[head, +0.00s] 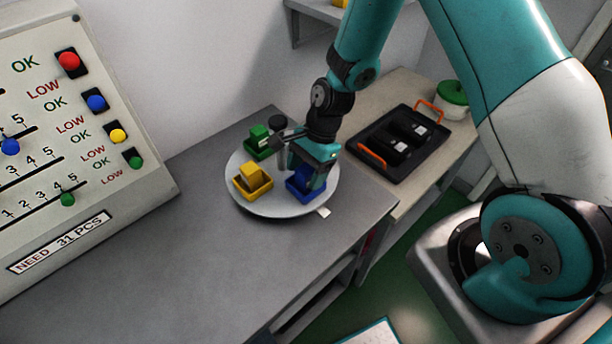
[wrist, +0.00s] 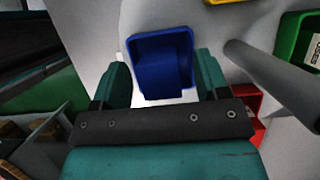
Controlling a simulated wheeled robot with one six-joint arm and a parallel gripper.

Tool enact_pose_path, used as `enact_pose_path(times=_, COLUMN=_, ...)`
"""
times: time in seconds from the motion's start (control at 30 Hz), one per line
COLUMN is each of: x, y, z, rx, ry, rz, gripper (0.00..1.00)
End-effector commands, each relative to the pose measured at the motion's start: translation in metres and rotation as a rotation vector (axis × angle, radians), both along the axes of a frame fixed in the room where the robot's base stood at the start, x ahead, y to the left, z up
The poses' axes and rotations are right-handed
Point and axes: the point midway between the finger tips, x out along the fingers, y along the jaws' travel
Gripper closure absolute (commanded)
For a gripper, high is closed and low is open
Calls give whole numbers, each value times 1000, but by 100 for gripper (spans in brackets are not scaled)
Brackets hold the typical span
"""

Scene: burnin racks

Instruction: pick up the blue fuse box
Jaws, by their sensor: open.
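The blue fuse box (head: 300,187) stands on the round white turntable (head: 260,208), at its right side. It is an open blue bin with a blue piece inside. My gripper (head: 316,172) is right over it and hides part of it in the head view. In the wrist view the blue fuse box (wrist: 162,65) lies ahead of and between the two teal fingers of my gripper (wrist: 160,85). The fingers are open, with gaps visible on both sides of the box. I cannot tell how far above it they are.
A yellow bin (head: 253,184) and a green bin (head: 258,146) share the turntable, with a grey post (head: 282,152) at its centre. A red bin (wrist: 247,101) shows beside my right finger. A black tray (head: 385,158) with orange handles is on the right bench. The grey bench's front left is clear.

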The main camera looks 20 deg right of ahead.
Motion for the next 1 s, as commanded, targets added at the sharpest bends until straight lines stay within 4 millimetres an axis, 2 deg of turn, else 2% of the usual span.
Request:
enact_pose_path(times=0.03, x=0, y=0, z=0, rx=0, ry=0, rz=0, gripper=32)
enact_pose_path(times=0.27, x=0, y=0, z=0, rx=0, ry=0, rz=0, gripper=85)
enact_pose_path(times=0.57, x=0, y=0, z=1, rx=0, ry=0, rz=0, gripper=86)
enact_pose_path(times=0.73, x=1, y=0, z=9, rx=1, ry=-3, rz=0, gripper=86)
enact_pose_path(times=0.87, x=1, y=0, z=26, rx=1, ry=-5, rz=0, gripper=86)
enact_pose_path(times=1.0, x=1, y=0, z=57, rx=2, ry=-8, rz=1, gripper=86)
